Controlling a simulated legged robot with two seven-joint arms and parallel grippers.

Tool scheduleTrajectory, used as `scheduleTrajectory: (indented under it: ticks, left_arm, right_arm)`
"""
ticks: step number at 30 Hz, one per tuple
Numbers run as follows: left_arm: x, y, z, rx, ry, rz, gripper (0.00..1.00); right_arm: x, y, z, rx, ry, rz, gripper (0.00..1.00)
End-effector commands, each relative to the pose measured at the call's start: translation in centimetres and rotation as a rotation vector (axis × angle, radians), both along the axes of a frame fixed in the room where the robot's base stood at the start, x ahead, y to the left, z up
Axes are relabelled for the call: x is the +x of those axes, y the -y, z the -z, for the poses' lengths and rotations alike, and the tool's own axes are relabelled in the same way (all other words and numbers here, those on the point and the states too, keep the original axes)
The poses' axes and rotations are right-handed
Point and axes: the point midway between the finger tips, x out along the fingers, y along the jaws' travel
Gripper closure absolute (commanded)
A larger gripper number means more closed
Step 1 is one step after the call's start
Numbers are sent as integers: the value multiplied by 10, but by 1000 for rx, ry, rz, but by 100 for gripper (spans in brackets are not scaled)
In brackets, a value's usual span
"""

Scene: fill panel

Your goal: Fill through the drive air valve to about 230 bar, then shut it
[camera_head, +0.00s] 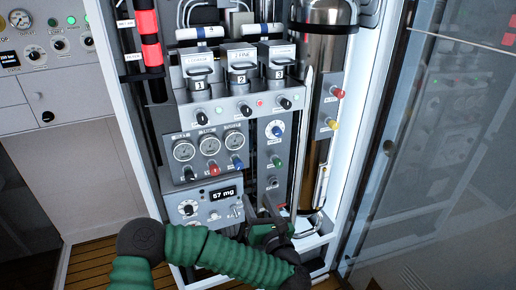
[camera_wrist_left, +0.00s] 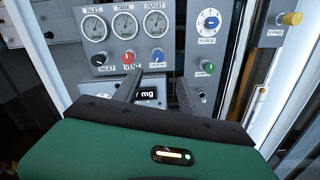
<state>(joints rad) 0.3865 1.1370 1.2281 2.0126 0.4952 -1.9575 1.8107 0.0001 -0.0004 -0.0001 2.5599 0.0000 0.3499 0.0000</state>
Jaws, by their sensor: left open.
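A blue knob (camera_head: 236,163) sits at the right end of a row under the gauges, beside a red knob (camera_head: 213,169) and a black inlet knob (camera_head: 188,173). The blue knob (camera_wrist_left: 157,55) has a label too small to read surely, so I cannot confirm which is the drive air valve. The inlet, tank and outlet (camera_wrist_left: 155,23) gauges stand above; their needles are too small to read. My left gripper (camera_wrist_left: 158,88) is open and empty, its fingers below the knob row, apart from the blue knob. In the head view my left gripper (camera_head: 270,208) is low before the panel. My right gripper is not in view.
A green knob (camera_head: 278,163) and a blue-centred purge dial (camera_head: 275,129) are right of the gauges. A display (camera_head: 222,193) reads 57 mg. A steel cylinder (camera_head: 318,90) and a glass door (camera_head: 435,130) stand at the right.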

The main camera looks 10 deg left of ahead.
Motion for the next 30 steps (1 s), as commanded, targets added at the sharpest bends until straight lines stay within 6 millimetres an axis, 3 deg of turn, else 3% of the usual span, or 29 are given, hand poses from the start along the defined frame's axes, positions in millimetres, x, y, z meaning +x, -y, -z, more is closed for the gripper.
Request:
scheduleTrajectory:
  ticks: [5, 21, 30]
  left_arm:
    - [13, -14, 1, -23, 12, -26, 51]
    - [124, -80, 0, -18, 12, -20, 51]
    - [142, -91, -1, -17, 13, -18, 51]
  right_arm:
    - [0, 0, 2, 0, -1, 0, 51]
    - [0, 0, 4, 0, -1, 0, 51]
    - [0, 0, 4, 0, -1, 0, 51]
